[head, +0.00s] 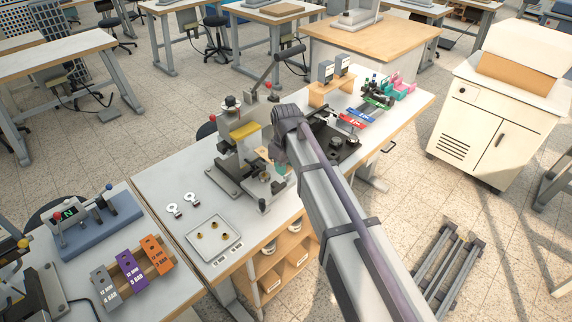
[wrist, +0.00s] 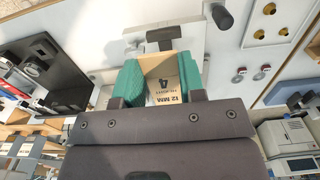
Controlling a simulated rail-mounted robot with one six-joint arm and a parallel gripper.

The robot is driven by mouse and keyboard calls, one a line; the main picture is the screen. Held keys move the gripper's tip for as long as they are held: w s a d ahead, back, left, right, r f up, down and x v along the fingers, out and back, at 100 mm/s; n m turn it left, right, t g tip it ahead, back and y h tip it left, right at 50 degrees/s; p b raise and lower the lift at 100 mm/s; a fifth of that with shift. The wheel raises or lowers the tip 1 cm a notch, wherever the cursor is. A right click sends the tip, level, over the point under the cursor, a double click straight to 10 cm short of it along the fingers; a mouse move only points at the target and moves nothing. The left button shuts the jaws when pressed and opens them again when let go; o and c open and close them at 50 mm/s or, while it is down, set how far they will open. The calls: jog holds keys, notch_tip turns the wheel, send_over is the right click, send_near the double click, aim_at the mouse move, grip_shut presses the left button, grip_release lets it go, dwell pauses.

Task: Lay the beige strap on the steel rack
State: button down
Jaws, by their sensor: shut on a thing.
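The beige strap (wrist: 166,88), printed "12 MM" and "4", is held between the green pads of my gripper (wrist: 160,76) in the wrist view. In the head view my arm hides most of the gripper (head: 272,163); a beige edge of the strap (head: 262,154) shows beside the stamping press.
The press (head: 240,150) stands close to my gripper. A black plate with a round fixture (head: 337,142) lies to its right. A tray with brass pieces (head: 214,248) lies in front. A wooden rack (head: 128,262) at left holds grey, purple and orange straps.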

jog(key=shift+r+p, duration=1.5)
notch_tip(320, 180, up, 3)
jog(key=p, duration=0.3)
jog(key=shift+r, duration=0.1)
jog(key=shift+f, duration=0.2)
